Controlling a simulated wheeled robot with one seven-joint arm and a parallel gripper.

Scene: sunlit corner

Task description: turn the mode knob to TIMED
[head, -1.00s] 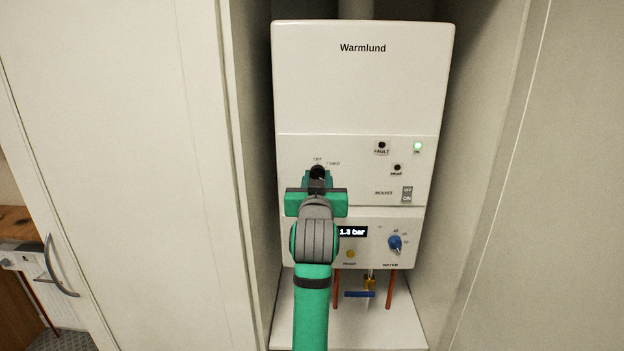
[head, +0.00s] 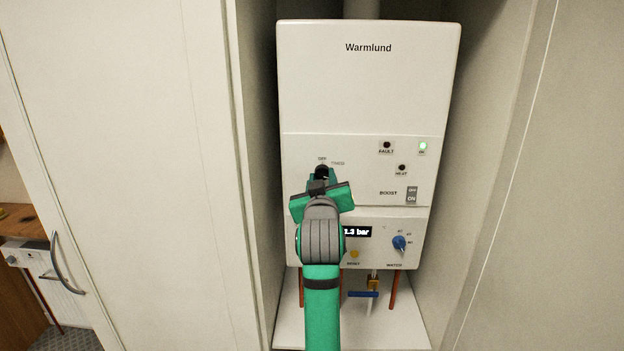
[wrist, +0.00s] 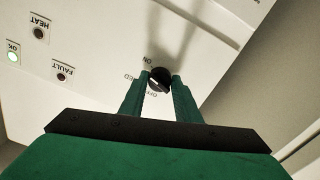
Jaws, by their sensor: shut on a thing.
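The mode knob (head: 321,170) is a small dark round knob on the left of the white boiler's (head: 365,90) panel. OFF shows above it and TIMED to its upper right. In the wrist view the knob (wrist: 160,77) sits between my gripper's (wrist: 160,84) two green fingers, which are shut on its sides. There, ON and parts of OFF and TIMED show around it. A pale mark shows on its face, on the side of the partly hidden TIMED and OFF labels; which one it points to I cannot tell. In the head view my gripper (head: 322,176) is tilted, its right side higher, and hides the knob's lower part.
A blue water knob (head: 399,243), yellow reset button (head: 353,254) and boost switch (head: 411,195) are on the same panel. The OK lamp (head: 423,146) glows green. Cabinet walls stand close on both sides. A blue-handled valve (head: 363,294) is below.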

